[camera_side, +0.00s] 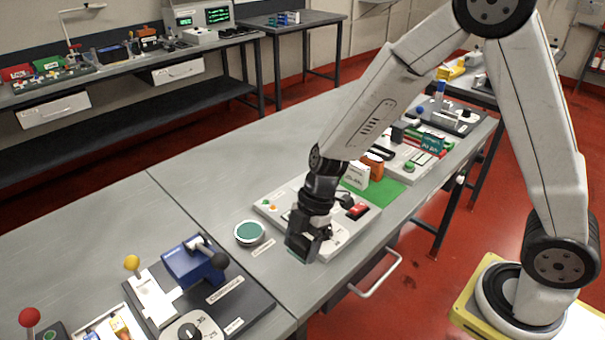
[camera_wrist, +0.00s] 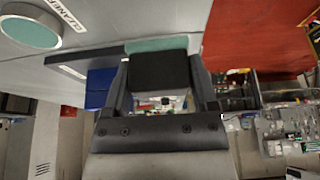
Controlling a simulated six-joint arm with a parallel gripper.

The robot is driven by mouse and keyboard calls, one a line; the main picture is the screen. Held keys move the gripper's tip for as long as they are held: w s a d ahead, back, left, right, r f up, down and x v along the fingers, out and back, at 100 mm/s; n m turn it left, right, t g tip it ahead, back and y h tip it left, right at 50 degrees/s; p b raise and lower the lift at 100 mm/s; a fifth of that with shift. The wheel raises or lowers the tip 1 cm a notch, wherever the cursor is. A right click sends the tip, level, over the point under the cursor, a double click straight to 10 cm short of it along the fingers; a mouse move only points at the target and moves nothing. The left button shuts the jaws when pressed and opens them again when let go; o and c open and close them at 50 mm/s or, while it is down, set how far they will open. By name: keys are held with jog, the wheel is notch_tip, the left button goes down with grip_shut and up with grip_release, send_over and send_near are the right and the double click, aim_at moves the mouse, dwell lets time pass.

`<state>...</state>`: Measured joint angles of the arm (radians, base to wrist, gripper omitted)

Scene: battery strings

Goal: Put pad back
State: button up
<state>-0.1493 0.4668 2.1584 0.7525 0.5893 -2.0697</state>
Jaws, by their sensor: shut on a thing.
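My gripper (camera_side: 303,238) is low over the front part of the table, right of the cleaner dish, and shut on the pad. In the wrist view the pad is a black block (camera_wrist: 160,72) between the two fingers, with a teal face (camera_wrist: 157,45) at its far end. In the side view only a sliver of teal shows under the fingertips; whether it touches the table I cannot tell. The round cleaner dish (camera_side: 249,232), white-rimmed with a teal top, sits on the table and also shows in the wrist view (camera_wrist: 30,30), beside its label (camera_wrist: 66,14).
A pale device panel (camera_side: 270,205) with a red switch (camera_side: 357,211) lies just behind my gripper. A dark fixture with a blue clamp (camera_side: 193,262) and lever knobs stands at the front left. The table (camera_side: 190,195) left of the dish is clear. A drawer handle (camera_side: 378,278) juts from the front edge.

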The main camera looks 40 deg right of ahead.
aim_at(286, 273)
jog(key=shift+w+a+f, duration=0.2)
jog(key=shift+w+f, duration=0.45)
jog(key=shift+f, duration=0.15)
jog(key=shift+w+a+f, duration=0.15)
jog(key=shift+w+f, duration=0.5)
jog(key=shift+f, duration=0.15)
jog(key=shift+w+f, duration=0.25)
jog(key=shift+f, duration=1.6)
jog(key=shift+f, duration=0.25)
jog(key=o, duration=1.1)
jog(key=shift+s+f, duration=0.1)
jog(key=shift+f, duration=0.05)
jog(key=shift+r, duration=0.2)
jog(key=shift+r, duration=0.15)
jog(key=v, duration=1.2)
jog(key=shift+a+r, duration=0.1)
